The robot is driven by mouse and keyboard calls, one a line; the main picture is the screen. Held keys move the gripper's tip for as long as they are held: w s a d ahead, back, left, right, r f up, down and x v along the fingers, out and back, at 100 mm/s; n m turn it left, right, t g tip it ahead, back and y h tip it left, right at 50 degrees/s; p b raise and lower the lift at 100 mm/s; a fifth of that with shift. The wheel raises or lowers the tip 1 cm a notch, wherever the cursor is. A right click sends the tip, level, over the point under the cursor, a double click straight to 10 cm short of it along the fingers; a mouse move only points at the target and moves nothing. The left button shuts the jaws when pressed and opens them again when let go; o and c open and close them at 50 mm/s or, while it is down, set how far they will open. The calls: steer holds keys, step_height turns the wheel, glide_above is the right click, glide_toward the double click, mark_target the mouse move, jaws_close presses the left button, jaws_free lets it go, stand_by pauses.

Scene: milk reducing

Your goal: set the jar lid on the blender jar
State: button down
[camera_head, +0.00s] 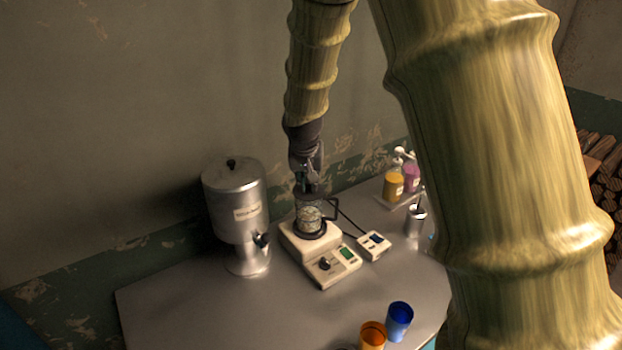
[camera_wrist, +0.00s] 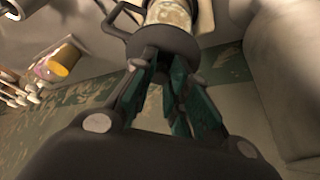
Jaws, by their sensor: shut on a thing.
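The blender jar (camera_head: 309,214) is a clear vessel with pale contents and a dark handle. It stands upright on the cream blender base (camera_head: 313,242). It also shows in the wrist view (camera_wrist: 173,12), partly behind the lid. The dark round jar lid (camera_wrist: 165,42) is at the mouth of the jar. I cannot tell whether it rests on the rim or hovers just above it. My gripper (camera_head: 308,183) is right above the jar, pointing down. In the wrist view its green fingers (camera_wrist: 163,63) are shut on the lid; the exact grip is partly hidden.
A metal urn (camera_head: 234,205) with a tap stands left of the blender. A small cream box (camera_head: 374,245) sits to its right. Yellow (camera_head: 393,186) and purple (camera_head: 411,177) bottles stand behind. Orange (camera_head: 372,335) and blue (camera_head: 398,320) cups are at the front. The table's left front is clear.

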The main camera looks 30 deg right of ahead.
steer(key=c, duration=0.8)
jaws_free()
steer(key=shift+r, duration=0.1)
steer(key=shift+r+p, duration=2.35)
steer(key=shift+r, duration=0.55)
